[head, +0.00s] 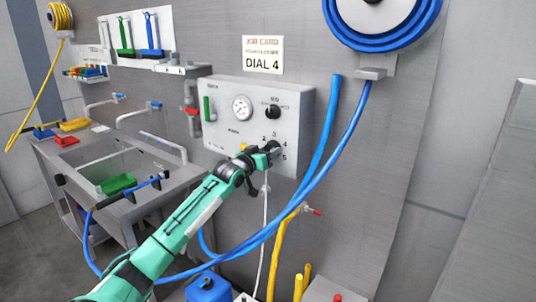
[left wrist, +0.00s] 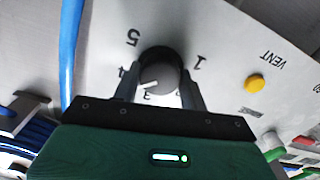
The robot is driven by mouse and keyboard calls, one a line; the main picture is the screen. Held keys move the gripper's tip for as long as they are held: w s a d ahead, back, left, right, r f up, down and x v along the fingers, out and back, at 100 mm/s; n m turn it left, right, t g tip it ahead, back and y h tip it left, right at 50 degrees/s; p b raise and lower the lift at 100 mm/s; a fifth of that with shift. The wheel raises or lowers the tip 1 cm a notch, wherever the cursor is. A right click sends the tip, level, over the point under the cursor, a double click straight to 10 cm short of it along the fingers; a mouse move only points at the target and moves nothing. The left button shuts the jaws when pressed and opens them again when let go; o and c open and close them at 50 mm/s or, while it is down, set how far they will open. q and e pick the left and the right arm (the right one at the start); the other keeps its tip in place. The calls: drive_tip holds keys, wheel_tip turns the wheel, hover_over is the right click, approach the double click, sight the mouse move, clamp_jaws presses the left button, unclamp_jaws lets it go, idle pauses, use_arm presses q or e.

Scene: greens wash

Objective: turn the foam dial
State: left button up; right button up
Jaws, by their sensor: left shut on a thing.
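The foam dial is a round dark knob (left wrist: 158,72) with a white pointer mark, on the lower right of the grey control box (head: 225,135). In the left wrist view the numbers 1, 3, 4 and 5 show around it. The pointer mark seems to lie between 3 and 4. My left gripper (head: 268,154) is shut on the dial, one finger on each side; it also shows in the left wrist view (left wrist: 160,90). In the head view the gripper partly hides the dial. A job card (head: 263,54) above the box reads DIAL 4. My right gripper is not in view.
The box also carries a gauge (head: 242,108), an upper black knob (head: 273,111) and a yellow VENT button (left wrist: 255,82). A blue hose (head: 345,140) hangs close to the right of the box. A sink bench (head: 130,205) stands at the left.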

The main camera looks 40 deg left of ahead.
use_arm(q)
drive_tip(key=shift+f+m, duration=0.1)
drive_tip(key=shift+m, duration=1)
drive_tip(key=o, duration=1)
drive_tip(key=s+d+b, duration=0.1)
drive_tip(key=s+b, duration=0.3)
drive_tip(key=s, duration=0.9)
drive_tip(key=shift+s+d, duration=0.25)
drive_tip(key=shift+s, duration=0.1)
